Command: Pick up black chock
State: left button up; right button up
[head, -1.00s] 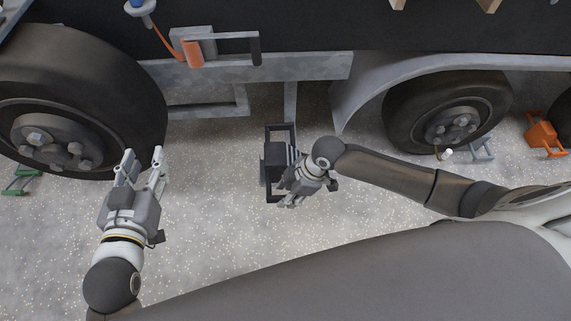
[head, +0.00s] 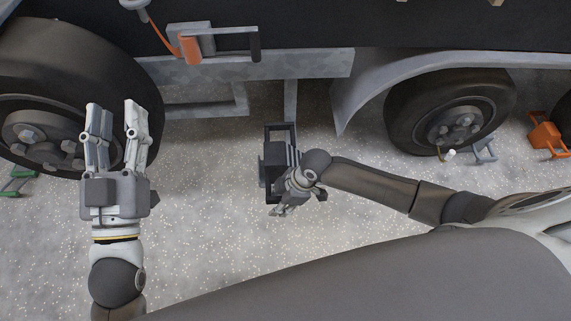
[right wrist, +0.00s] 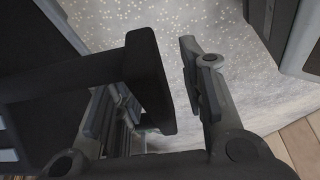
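The black chock (head: 274,160), with its frame-like handle, stands on the gravel under the trailer's side in the head view. My right gripper (head: 284,197) is at its near right side and partly covers it. In the right wrist view a thick black bar of the chock (right wrist: 148,80) stands between the two spread fingers of my right gripper (right wrist: 155,85). A gap shows between the bar and the right finger; contact on the left side is unclear. My left gripper (head: 112,108) is open and empty, raised in front of the left wheel.
The left wheel (head: 40,60) and right wheel (head: 450,112) flank the chock. A metal frame (head: 255,68) of the trailer hangs above it. An orange chock (head: 545,132), a grey chock (head: 484,150) and a green chock (head: 18,180) lie farther out. Gravel between is clear.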

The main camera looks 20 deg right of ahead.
grip_shut()
dwell(0.3)
dwell(0.3)
